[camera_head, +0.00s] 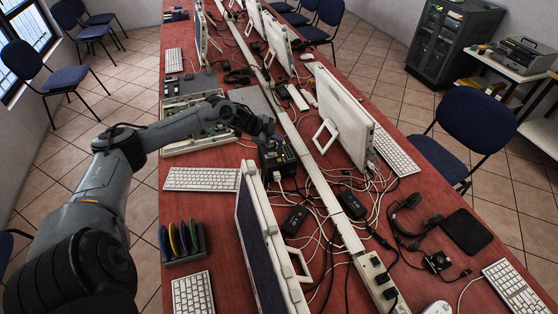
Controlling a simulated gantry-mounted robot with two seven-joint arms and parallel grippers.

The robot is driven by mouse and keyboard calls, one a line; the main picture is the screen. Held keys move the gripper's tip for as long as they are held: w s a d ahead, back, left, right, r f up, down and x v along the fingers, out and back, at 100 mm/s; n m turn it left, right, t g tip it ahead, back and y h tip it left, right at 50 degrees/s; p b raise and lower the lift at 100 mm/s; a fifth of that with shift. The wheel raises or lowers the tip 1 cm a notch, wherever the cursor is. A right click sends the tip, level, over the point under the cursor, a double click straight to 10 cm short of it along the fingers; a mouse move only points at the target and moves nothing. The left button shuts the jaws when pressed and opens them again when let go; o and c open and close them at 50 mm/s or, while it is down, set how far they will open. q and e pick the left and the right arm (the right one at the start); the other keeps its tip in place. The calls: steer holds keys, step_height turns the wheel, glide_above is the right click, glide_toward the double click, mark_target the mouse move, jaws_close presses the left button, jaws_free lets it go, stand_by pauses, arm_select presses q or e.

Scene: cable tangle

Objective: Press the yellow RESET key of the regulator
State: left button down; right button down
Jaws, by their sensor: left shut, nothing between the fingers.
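The regulator (272,161), a small dark box with small marks on its face, stands on the red table near the middle of the view. Its yellow RESET key is too small to make out clearly. My left gripper (266,132) reaches in from the left and is shut and empty. Its tip is just above the regulator in the picture and covers part of its top edge. I cannot tell whether it touches the box. My right gripper is not in view.
White monitors (345,120), keyboards (202,179) and tangled cables crowd the red table (200,215). An open circuit-board tray (185,148) lies behind my left arm. A white cable duct (318,180) runs along the table.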

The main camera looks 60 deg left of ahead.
arm_select(q)
steer(key=b, duration=0.7)
glide_above(277, 161)
steer(key=f, duration=0.6)
steer(key=shift+s+d+f, duration=0.1)
steer(key=shift+d+f, duration=0.15)
steer(key=shift+d, duration=0.05)
steer(key=shift+f, duration=1.05)
steer(key=shift+f, duration=0.1)
steer(key=shift+f, duration=0.1)
steer(key=shift+f, duration=0.3)
stand_by(0.7)
